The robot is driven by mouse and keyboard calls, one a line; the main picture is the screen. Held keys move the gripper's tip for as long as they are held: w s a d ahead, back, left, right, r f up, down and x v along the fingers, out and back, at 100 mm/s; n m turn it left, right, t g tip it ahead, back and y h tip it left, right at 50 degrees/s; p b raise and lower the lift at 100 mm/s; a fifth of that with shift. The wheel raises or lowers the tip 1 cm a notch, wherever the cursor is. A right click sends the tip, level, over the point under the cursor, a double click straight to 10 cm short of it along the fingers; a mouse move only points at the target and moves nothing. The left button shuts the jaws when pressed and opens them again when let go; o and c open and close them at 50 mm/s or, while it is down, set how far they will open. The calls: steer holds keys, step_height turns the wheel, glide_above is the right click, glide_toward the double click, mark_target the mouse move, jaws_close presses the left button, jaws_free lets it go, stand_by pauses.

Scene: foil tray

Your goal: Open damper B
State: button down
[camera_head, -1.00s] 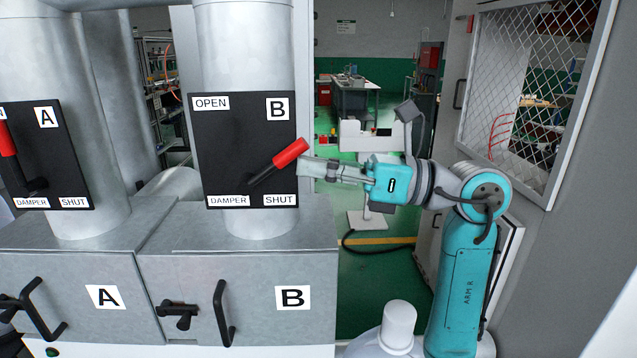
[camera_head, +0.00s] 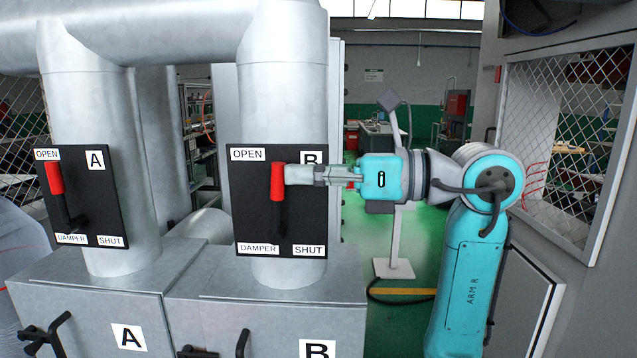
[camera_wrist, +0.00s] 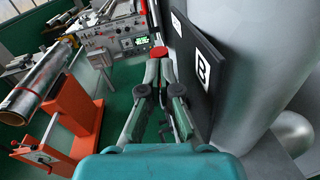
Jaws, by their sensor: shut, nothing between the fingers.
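The black damper B plate (camera_head: 253,232) is fixed to the front of the right-hand grey duct in the head view. Its red lever handle (camera_head: 277,182) stands roughly upright, between the OPEN label at top left and the SHUT label at bottom right. My gripper (camera_head: 289,174) is shut and empty, with its fingertips at the right side of the red handle, seemingly touching it. In the wrist view the shut fingertips (camera_wrist: 158,62) point at the red handle end (camera_wrist: 158,52), with the damper B plate (camera_wrist: 196,75) to the right.
The damper A plate (camera_head: 60,216) is on the left duct, its red lever (camera_head: 55,178) leaning up toward OPEN. Below are cabinet doors with black handles (camera_head: 242,343). A mesh-windowed panel (camera_head: 570,130) stands at the right. The wrist view shows an orange stand (camera_wrist: 84,115).

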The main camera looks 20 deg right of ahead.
steer(key=shift+w+a+r, duration=0.2)
steer(key=shift+w+a, duration=0.05)
steer(key=shift+a, duration=0.2)
stand_by(0.4)
